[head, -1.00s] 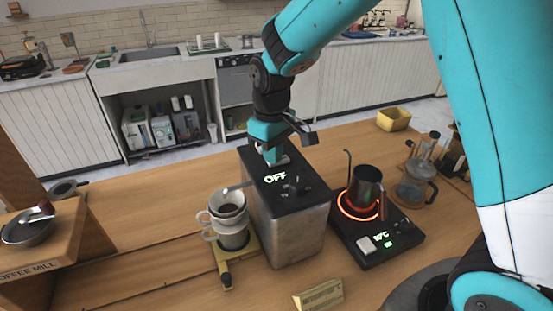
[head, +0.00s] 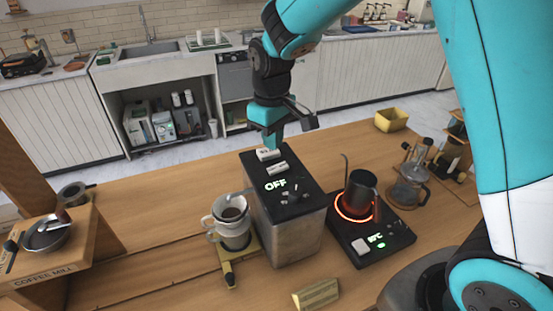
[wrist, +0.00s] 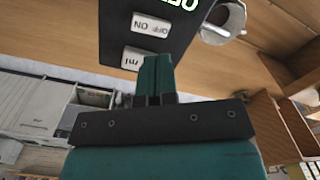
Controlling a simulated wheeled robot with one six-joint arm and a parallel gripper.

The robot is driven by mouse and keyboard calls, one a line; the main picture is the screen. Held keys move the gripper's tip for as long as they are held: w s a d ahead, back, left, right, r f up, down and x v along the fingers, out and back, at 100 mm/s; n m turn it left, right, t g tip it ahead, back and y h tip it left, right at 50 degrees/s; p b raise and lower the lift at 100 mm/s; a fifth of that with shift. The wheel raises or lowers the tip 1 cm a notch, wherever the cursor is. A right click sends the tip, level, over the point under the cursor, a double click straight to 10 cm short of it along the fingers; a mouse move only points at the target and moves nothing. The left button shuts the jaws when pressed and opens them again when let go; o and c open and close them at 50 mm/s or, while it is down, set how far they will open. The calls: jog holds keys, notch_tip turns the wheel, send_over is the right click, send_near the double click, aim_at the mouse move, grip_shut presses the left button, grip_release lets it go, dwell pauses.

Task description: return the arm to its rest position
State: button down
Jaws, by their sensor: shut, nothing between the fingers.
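My gripper (head: 272,143) points down over the far end of the black-topped machine (head: 308,235), near its white buttons. Its teal fingers are together and empty. The machine's display reads OFF. My arm reaches in from the upper right of the head view. The exact gap between the fingertips and the machine top is hard to tell.
A dark kettle (head: 358,192) sits on a glowing red heater to the right. The counter's back left is mostly clear.

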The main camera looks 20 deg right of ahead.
jog(key=shift+r, duration=0.35)
jog(key=s+a+r+y+b, duration=0.1)
jog(key=s+b, duration=0.3)
jog(key=s, duration=0.8)
jog(key=s+a+n+y+b, duration=0.1)
jog(key=s+a+y+b, duration=0.2)
jog(key=s, duration=0.9)
jog(key=shift+s+a+r+b, duration=0.35)
jog(key=shift+s+r+b, duration=0.05)
jog(key=shift+b, duration=0.05)
